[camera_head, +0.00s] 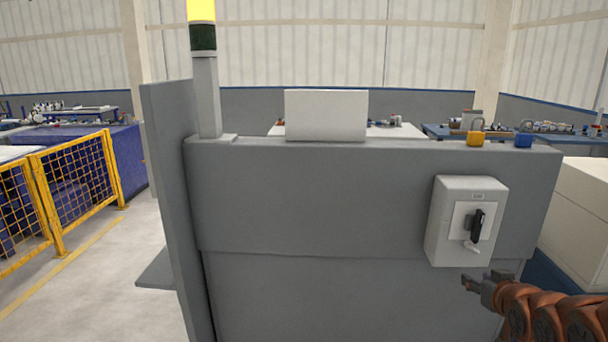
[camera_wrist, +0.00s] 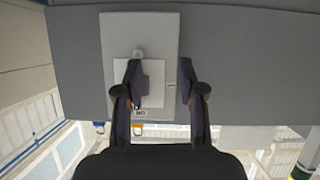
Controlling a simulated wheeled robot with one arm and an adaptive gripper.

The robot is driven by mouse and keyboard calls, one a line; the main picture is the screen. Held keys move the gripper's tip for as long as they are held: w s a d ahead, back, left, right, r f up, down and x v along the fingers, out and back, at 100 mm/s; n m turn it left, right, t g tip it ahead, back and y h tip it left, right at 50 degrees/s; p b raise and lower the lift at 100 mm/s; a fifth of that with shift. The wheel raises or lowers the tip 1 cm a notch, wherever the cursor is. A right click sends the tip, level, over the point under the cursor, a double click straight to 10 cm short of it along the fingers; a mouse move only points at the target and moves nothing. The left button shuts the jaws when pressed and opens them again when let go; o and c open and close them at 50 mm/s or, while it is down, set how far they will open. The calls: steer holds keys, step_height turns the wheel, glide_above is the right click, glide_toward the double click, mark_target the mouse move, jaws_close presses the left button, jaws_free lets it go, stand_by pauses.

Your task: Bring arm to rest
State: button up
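My gripper (camera_head: 476,285) is at the lower right of the head view, at the end of my orange-brown arm. It is just below the light grey switch box (camera_head: 440,226), which has a black handle (camera_head: 477,225). In the wrist view, the fingers of my gripper (camera_wrist: 160,68) are apart, with nothing held between them. The switch box (camera_wrist: 165,28) appears upside down in front of the fingers, and the left finger partly covers its handle. I cannot tell from these frames whether the fingers touch the box.
A grey cabinet (camera_head: 300,210) fills the middle. A yellow padlock (camera_head: 475,139) and a blue padlock (camera_head: 523,140) stand on its top. A signal tower (camera_head: 205,90) with a lit yellow lamp rises at the left. A yellow fence (camera_head: 85,180) stands further left, with open floor (camera_head: 110,270) nearby.

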steer(key=s+a+g+p, duration=0.1)
steer(key=s+a+g, duration=0.4)
steer(key=s, duration=0.6)
steer(key=s+a+g+y+p, duration=0.1)
steer(key=s+a+g+p, duration=0.1)
steer(key=s+a+g, duration=0.3)
steer(key=s+a+g+p, duration=0.1)
steer(key=s+a+g, duration=0.3)
steer(key=s+a, duration=0.8)
steer(key=s, duration=0.6)
steer(key=shift+s+f+n+g+y+p, duration=0.15)
steer(key=shift+s+n+g+y+p, duration=0.15)
steer(key=shift+s+n+g, duration=0.1)
steer(key=shift+d, duration=0.2)
